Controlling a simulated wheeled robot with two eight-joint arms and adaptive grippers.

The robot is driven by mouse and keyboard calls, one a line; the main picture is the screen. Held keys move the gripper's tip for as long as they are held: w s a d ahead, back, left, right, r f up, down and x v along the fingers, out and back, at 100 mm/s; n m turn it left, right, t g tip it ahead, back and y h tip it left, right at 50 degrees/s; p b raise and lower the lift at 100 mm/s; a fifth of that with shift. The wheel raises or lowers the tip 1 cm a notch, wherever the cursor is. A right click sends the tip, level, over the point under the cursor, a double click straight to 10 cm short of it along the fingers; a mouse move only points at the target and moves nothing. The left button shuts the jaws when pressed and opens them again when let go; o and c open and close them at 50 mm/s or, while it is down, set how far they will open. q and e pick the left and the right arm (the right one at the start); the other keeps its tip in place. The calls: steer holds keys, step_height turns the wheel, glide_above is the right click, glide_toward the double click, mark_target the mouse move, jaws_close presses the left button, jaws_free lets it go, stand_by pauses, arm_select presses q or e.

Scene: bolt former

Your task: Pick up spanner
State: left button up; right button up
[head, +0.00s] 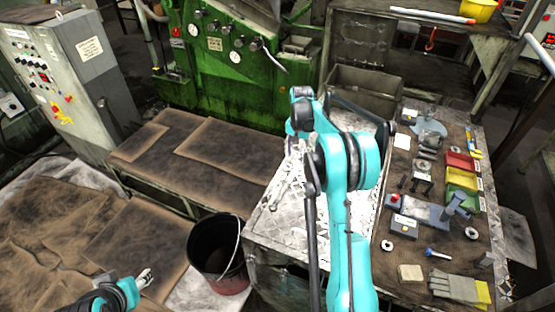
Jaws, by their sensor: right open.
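A silver spanner (284,190) lies on the worn metal tabletop (290,228), slanting along its left part. My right gripper (297,150) is just beyond the spanner's upper end, partly hidden by my own teal arm. It is open, and nothing shows held in it. I cannot tell whether its fingers touch the spanner. My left gripper (146,278) is low at the left, over the brown floor sheets and far from the spanner. It is too small to tell whether its jaws are open.
A black bucket (217,262) stands left of the metal table. To the right, a workbench (436,238) holds red, yellow and green bins (461,180), a vise (455,205), gloves (458,287) and small parts. A green machine (225,75) stands behind.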

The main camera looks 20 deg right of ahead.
mark_target(295, 171)
steer(key=shift+w+f, duration=0.25)
steer(key=shift+w, duration=0.05)
step_height(295, 171, down, 3)
steer(key=shift+a+r, duration=0.15)
steer(key=shift+r, duration=0.05)
step_height(295, 171, down, 5)
steer(key=shift+b, duration=0.55)
steer(key=shift+r, duration=0.1)
jaws_close()
